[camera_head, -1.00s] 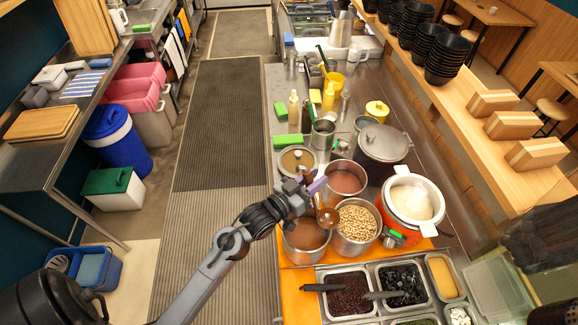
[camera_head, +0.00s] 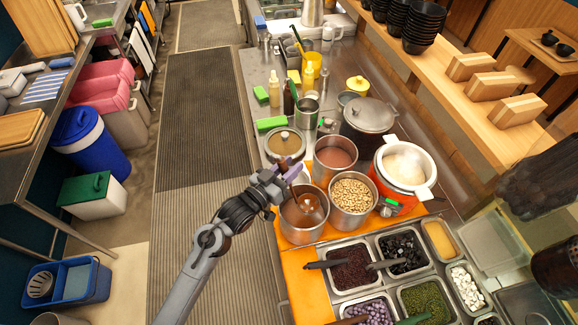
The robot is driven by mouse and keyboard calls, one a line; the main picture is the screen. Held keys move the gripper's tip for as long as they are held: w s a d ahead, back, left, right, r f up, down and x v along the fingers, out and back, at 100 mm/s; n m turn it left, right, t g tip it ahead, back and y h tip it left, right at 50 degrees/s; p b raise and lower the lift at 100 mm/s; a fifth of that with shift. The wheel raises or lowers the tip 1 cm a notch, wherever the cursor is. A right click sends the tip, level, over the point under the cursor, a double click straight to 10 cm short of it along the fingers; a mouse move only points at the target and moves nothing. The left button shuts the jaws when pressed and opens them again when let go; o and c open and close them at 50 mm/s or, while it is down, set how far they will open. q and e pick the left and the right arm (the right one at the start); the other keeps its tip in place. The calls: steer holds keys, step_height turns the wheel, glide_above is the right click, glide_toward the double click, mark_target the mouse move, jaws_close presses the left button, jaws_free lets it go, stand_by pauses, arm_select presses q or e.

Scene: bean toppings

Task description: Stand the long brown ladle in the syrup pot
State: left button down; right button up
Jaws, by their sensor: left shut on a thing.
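My left gripper (camera_head: 283,180) is shut on the brown ladle (camera_head: 309,204), above the left rim of the near pot of brown liquid (camera_head: 289,231). The ladle's round bowl shows over this pot's opening; its handle is largely hidden by the gripper. I cannot tell whether the bowl touches the liquid. A second pot of brown liquid (camera_head: 335,157) stands just behind. The frames do not make clear which of the two is the syrup pot.
A pot of beans (camera_head: 351,192) stands right beside the near pot. Topping trays, including green beans (camera_head: 424,299), fill the front. The floor mat (camera_head: 200,120) at left is clear.

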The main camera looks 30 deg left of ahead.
arm_select(q)
step_height(320, 180, down, 12)
steer(key=b, duration=0.8)
steer(key=shift+f, duration=0.25)
steer(key=shift+s+a+f, duration=0.1)
steer(key=shift+a, duration=0.1)
stand_by(0.4)
steer(key=shift+s+a+f, duration=0.1)
steer(key=shift+s+a, duration=0.05)
steer(key=shift+a, duration=0.3)
steer(key=shift+s+a+f, duration=0.1)
steer(key=shift+s+a, duration=0.05)
steer(key=shift+a, duration=0.25)
steer(key=c, duration=0.7)
jaws_free()
